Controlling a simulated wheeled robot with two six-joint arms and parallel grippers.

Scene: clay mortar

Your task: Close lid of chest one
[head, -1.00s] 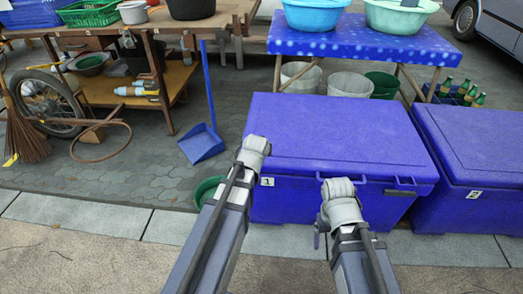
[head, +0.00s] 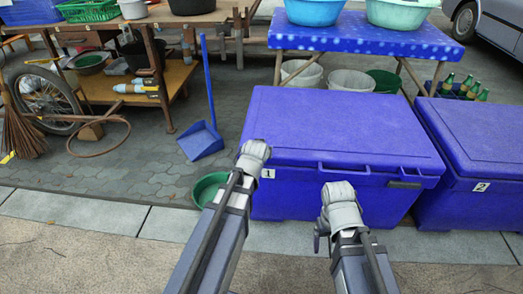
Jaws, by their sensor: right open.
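Chest one is a large blue chest (head: 335,196) with a white "1" label at its front left. Its blue lid (head: 340,125) lies flat across the top and looks down along the front rim; a small gap cannot be ruled out. My right gripper (head: 317,238) shows only in part as a dark piece beside the grey wrist, low in front of the chest. It is open and apart from the lid. My left arm ends in a grey wrist at the chest's front left corner; its gripper fingers are hidden.
A second blue chest (head: 480,165), labelled "2", stands close on the right. A green bucket (head: 208,188) sits by the chest's left side. A blue dustpan (head: 201,141) stands farther left. Behind is a blue-covered table (head: 370,38) with basins. Pavement in front is clear.

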